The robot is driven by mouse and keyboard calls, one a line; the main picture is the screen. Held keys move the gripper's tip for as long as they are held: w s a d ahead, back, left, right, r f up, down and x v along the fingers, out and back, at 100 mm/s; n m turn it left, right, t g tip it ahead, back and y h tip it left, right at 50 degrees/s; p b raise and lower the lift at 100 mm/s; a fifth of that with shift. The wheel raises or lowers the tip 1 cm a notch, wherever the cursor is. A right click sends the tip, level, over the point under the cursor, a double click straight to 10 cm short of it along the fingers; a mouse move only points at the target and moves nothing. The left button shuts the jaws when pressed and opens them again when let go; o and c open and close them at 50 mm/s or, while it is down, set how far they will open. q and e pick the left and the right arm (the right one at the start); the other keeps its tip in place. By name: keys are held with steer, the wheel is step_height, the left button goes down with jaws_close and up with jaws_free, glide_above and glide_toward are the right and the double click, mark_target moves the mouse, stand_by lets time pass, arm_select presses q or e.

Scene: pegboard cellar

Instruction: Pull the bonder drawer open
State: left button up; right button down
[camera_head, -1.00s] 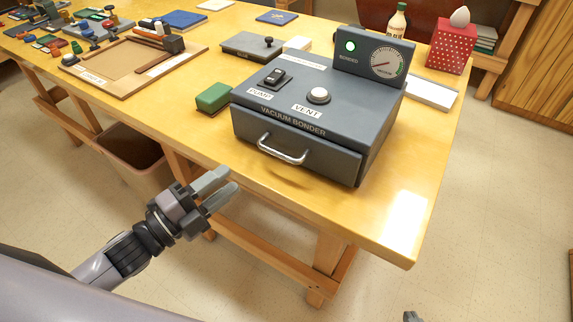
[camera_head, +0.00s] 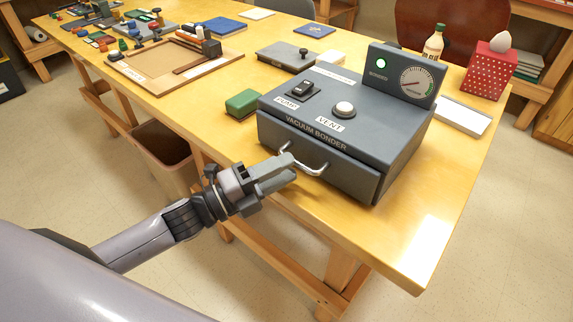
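The grey vacuum bonder (camera_head: 335,122) stands near the table's front edge. Its drawer (camera_head: 345,173) is shut, with the front close under the housing. A curved metal handle (camera_head: 313,170) sits on the drawer front. My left gripper (camera_head: 293,168) is at the left part of the handle, its two grey fingers apart one above the other. The fingertips overlap the handle in the picture and hide part of its left side; I cannot tell whether they touch it. My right gripper is not in view.
The wooden table (camera_head: 440,185) has bare room right of the bonder. A green block (camera_head: 242,103) lies close to its left side. A wooden tray (camera_head: 160,65) and small parts lie farther left. A bin (camera_head: 160,150) stands below the table edge.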

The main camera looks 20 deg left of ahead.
arm_select(q)
steer(key=shift+w+d+r, duration=0.1)
steer(key=shift+w+d, duration=0.35)
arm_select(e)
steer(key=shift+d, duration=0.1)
arm_select(q)
jaws_close()
